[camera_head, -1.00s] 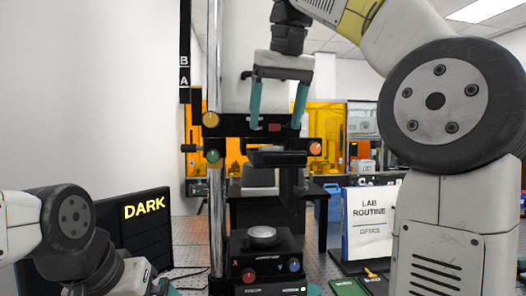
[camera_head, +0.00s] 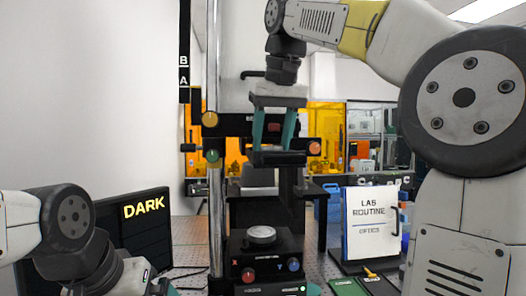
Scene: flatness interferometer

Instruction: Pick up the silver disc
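The silver disc (camera_head: 261,234) lies flat on top of the black stage (camera_head: 262,260) at the instrument's foot. My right gripper (camera_head: 272,146) is well above it, in front of the instrument's upper part. Its teal fingers point down with a gap between them, and no object shows in the gap. The fingertips are close to a black ledge (camera_head: 279,158); I cannot tell whether they touch it. My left gripper (camera_head: 163,287) shows only as a small teal piece at the bottom edge, and its fingers are mostly out of frame.
A chrome column (camera_head: 216,230) stands left of the stage. A black "DARK" panel (camera_head: 145,230) is at the left. A "LAB ROUTINE" board (camera_head: 370,222) and a green block (camera_head: 347,287) are at the right. Orange screens (camera_head: 328,130) stand behind.

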